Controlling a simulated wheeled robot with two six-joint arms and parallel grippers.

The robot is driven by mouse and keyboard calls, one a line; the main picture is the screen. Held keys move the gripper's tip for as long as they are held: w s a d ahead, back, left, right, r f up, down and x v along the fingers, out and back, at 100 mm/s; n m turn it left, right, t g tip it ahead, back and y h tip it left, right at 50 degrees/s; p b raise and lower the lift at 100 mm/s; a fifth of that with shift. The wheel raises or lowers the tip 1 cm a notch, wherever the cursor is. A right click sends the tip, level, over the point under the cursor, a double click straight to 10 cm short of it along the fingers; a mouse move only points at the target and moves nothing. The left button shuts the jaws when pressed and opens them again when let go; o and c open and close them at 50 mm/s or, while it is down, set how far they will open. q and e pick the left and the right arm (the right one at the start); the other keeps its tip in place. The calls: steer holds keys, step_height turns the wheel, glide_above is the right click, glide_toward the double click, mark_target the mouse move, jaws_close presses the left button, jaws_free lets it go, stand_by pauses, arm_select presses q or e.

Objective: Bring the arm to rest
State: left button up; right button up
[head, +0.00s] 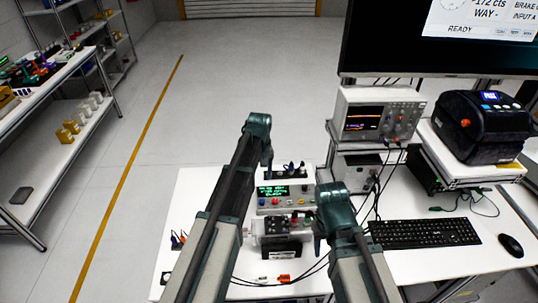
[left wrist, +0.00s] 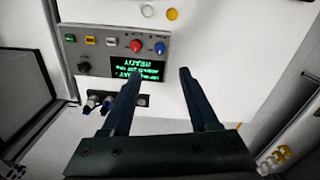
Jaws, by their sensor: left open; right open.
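My left gripper (head: 267,160) hangs above the far side of the white worktable (head: 195,205), near a grey control box (head: 285,207) with a green text display and coloured buttons. In the left wrist view, its two fingers (left wrist: 158,76) are apart with nothing between them. The control box (left wrist: 100,45) shows beyond them, apparently not touched. My right gripper (head: 318,236) is at the right of the box, its fingers mostly hidden by my wrist. A dark device (head: 281,246) with a shaft-like part sits on the table between my arms. A monitor (head: 450,45) reads "READY".
An oscilloscope (head: 378,115), a black printer-like machine (head: 487,125), a keyboard (head: 424,233) and a mouse (head: 511,246) stand to the right. Dark cables (head: 318,265) run over the table. A shelf rack (head: 45,150) stands left. The floor (head: 150,150) between is clear.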

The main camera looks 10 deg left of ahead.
arm_select(q)
steer(key=s+m, duration=0.1)
steer(key=s, duration=0.5)
steer(key=s+d+m, duration=0.1)
steer(key=s+m, duration=0.1)
steer(key=s, duration=0.4)
steer(key=s+m, duration=0.2)
steer(key=s, duration=0.5)
steer(key=shift+d+t, duration=0.4)
steer(key=d+f+b, duration=0.1)
steer(key=d, duration=0.1)
steer(key=s+d+f+m+b, duration=0.1)
steer(key=d+f+m+b, duration=0.1)
steer(key=d+f+b, duration=0.1)
steer(key=shift+s+d+g+y, duration=0.2)
steer(key=shift+d+g+y, duration=0.1)
steer(key=shift+d, duration=0.05)
steer(key=s+d+f+m+b, duration=0.2)
steer(key=s+d+f+b, duration=0.1)
steer(key=d, duration=0.2)
steer(key=shift+s+d+y, duration=0.15)
steer(key=shift+s+y, duration=0.15)
steer(key=shift+c, duration=0.9)
